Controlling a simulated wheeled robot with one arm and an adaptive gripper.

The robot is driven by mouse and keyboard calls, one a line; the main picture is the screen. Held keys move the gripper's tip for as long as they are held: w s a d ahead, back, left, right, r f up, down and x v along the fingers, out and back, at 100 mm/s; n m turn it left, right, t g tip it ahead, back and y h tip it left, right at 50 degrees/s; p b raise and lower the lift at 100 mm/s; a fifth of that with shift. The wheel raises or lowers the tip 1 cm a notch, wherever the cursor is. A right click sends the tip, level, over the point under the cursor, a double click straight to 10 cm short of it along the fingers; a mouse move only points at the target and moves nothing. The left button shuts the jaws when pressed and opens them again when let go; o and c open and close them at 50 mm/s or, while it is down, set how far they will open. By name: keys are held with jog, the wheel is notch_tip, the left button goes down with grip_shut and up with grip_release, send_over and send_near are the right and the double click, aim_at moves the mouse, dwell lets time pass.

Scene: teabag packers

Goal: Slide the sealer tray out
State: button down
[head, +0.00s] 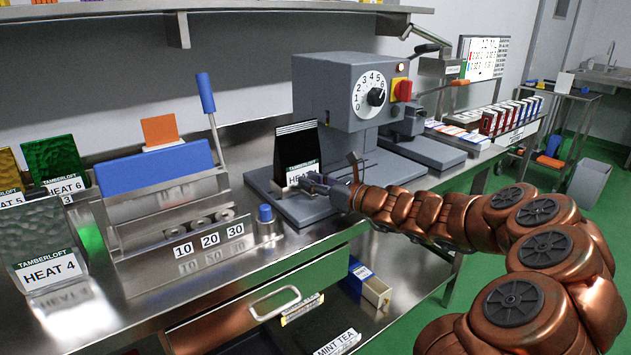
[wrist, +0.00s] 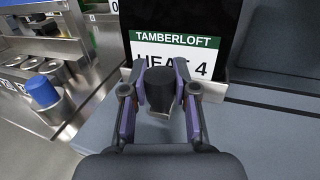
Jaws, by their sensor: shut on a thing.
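The sealer (head: 320,95) is a grey machine with a numbered dial and a red switch, standing on a grey base (head: 300,212). A black pouch (head: 296,145) labelled "TAMBERLOFT HEAT 4" stands upright at its front; the label also shows in the wrist view (wrist: 178,52). A metal tray edge (wrist: 213,91) shows under the pouch, and the rest of the tray is hidden. My gripper (head: 312,182) is at the front of the pouch. In the wrist view my gripper (wrist: 160,100) is shut on a dark knob (wrist: 158,88) in front of the tray.
A blue-capped metal piece (head: 265,215) stands left of the sealer base. A metal stand with a blue block (head: 155,182) and a blue-handled lever (head: 206,95) are further left. A second grey machine (head: 425,150) stands right.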

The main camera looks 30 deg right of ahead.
jog(key=shift+a+f, duration=0.1)
jog(key=shift+a, duration=0.15)
jog(key=c, duration=0.9)
grip_release()
jog(key=shift+o, duration=0.2)
jog(key=shift+s+d, duration=0.1)
jog(key=shift+s, duration=0.05)
jog(key=shift+s+d, duration=0.35)
jog(key=shift+s, duration=0.15)
jog(key=shift+v, duration=5.3)
